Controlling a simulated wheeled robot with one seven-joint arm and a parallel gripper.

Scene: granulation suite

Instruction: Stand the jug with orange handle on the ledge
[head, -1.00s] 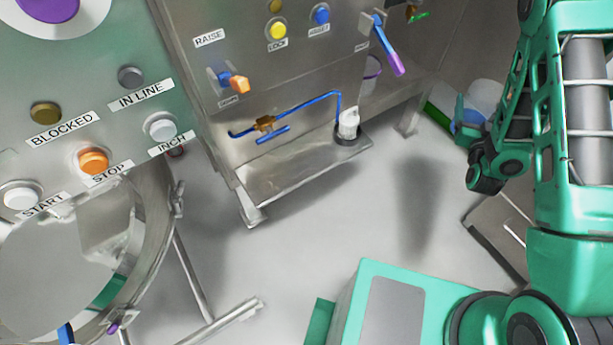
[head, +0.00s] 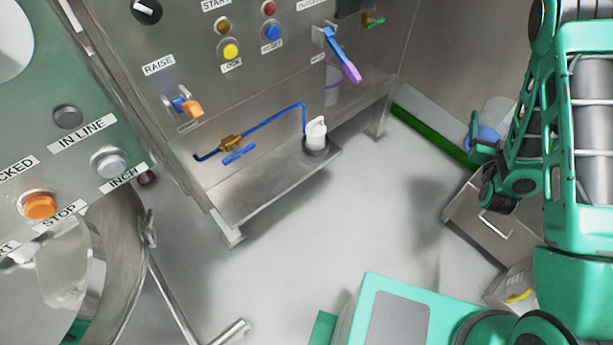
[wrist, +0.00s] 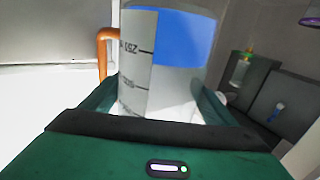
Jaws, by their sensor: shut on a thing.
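The jug with orange handle (wrist: 165,62) fills the middle of the wrist view. It is clear with dark scale marks, a white strip and a blue patch; its orange handle (wrist: 105,55) is on the left. My gripper (wrist: 155,108) is shut on the jug's body, and the jug looks roughly upright. In the head view my gripper (head: 478,148) is at the right, with part of the jug (head: 488,137) showing behind it. The steel ledge (head: 255,190) juts from the machine's front, left of centre and well apart from my gripper.
A white vessel (head: 316,133) on a dark ring stands at the ledge's right end, under a blue pipe (head: 275,120). A steel bin (head: 490,220) is at the right. Open floor (head: 350,230) lies between.

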